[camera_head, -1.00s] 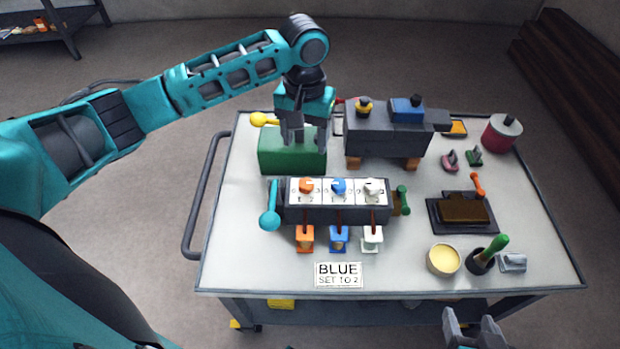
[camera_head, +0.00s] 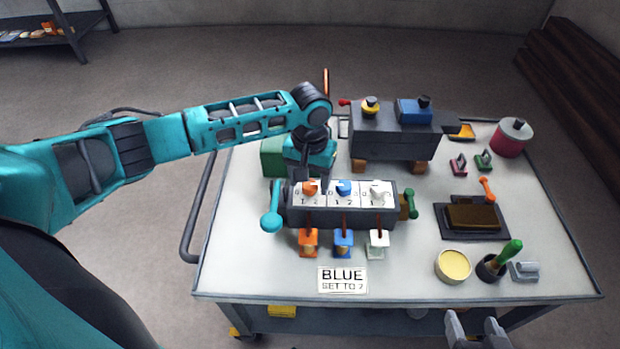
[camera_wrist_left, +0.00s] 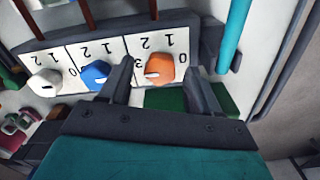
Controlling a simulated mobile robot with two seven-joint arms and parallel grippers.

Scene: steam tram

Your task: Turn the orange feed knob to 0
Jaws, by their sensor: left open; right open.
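The orange feed knob (camera_head: 309,188) sits on the leftmost white dial of the grey feed box (camera_head: 342,217). In the left wrist view the orange knob (camera_wrist_left: 160,68) lies between the fingers of my open left gripper (camera_wrist_left: 166,50), with a gap visible on the right. Its white mark is on the picture's left side, towards the 3; the 0 is on the opposite side. In the head view my left gripper (camera_head: 308,178) is just above and behind the orange dial, fingertips partly hidden. My right gripper (camera_head: 477,326) is open and empty at the bottom edge.
The blue knob (camera_head: 344,187) and white knob (camera_head: 377,189) sit close beside it. A teal lever (camera_head: 271,219) stands at the box's left end, a green lever (camera_head: 411,196) at its right. A green block (camera_head: 273,158) is behind. A card (camera_head: 342,280) reads "BLUE".

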